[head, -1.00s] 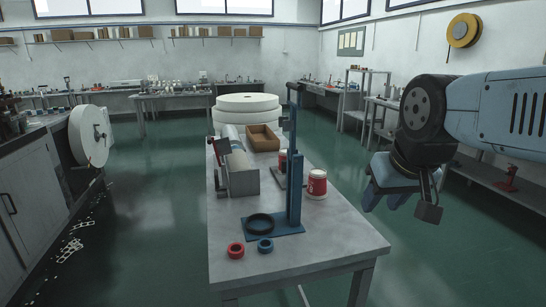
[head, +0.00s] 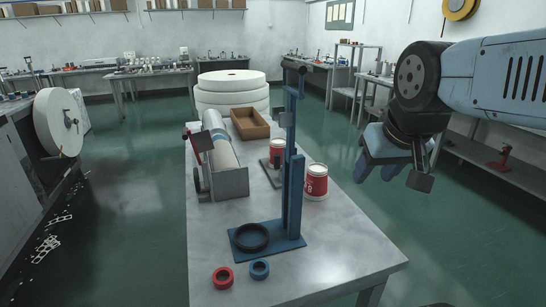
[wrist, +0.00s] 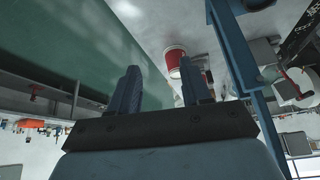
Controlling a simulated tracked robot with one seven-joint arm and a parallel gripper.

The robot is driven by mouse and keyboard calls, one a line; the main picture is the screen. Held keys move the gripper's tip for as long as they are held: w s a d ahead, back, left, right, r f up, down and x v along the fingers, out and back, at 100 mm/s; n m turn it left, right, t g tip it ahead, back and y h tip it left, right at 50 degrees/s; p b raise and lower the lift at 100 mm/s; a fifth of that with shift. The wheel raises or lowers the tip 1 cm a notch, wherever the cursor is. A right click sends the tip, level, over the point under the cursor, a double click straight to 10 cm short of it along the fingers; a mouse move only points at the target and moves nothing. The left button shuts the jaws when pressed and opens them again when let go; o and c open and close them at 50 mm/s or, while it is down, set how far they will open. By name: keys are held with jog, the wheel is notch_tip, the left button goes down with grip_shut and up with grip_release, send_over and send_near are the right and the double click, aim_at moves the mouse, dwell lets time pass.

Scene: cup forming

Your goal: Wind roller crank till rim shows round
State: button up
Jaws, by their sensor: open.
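The roller device (head: 222,165) stands on the left part of the table, with light cylindrical rollers and a grey end plate. A dark wheel and lever show at its left side; I cannot tell which part is the crank. A red and white cup (head: 316,182) stands right of the blue upright stand (head: 292,160); it also shows in the wrist view (wrist: 174,60). Another red cup (head: 277,152) is partly hidden behind the stand. The cup rims are too small to judge. My gripper (head: 376,175) is open and empty, in the air right of the table; its fingers show in the wrist view (wrist: 163,85).
The table (head: 330,235) also holds a black ring (head: 251,247) on the stand's base, a red ring (head: 222,278), a blue ring (head: 260,269) and a brown tray (head: 250,133). Large white rolls (head: 232,75) stand behind. The table's front right is bare.

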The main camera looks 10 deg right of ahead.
jog(key=w+a+r+n+g, duration=0.1)
jog(key=w+a+r+n, duration=0.15)
jog(key=w+n, duration=0.35)
jog(key=n+g, duration=0.5)
jog(key=n, duration=1.1)
send_over(277, 168)
jog(key=w, duration=0.1)
jog(key=f, duration=0.2)
notch_tip(277, 168, down, 13)
jog(key=shift+f, duration=0.15)
jog(key=shift+c, duration=0.2)
grip_shut()
jog(key=shift+a, duration=0.25)
jog(key=shift+d, duration=0.15)
jog(key=shift+w+d, duration=0.1)
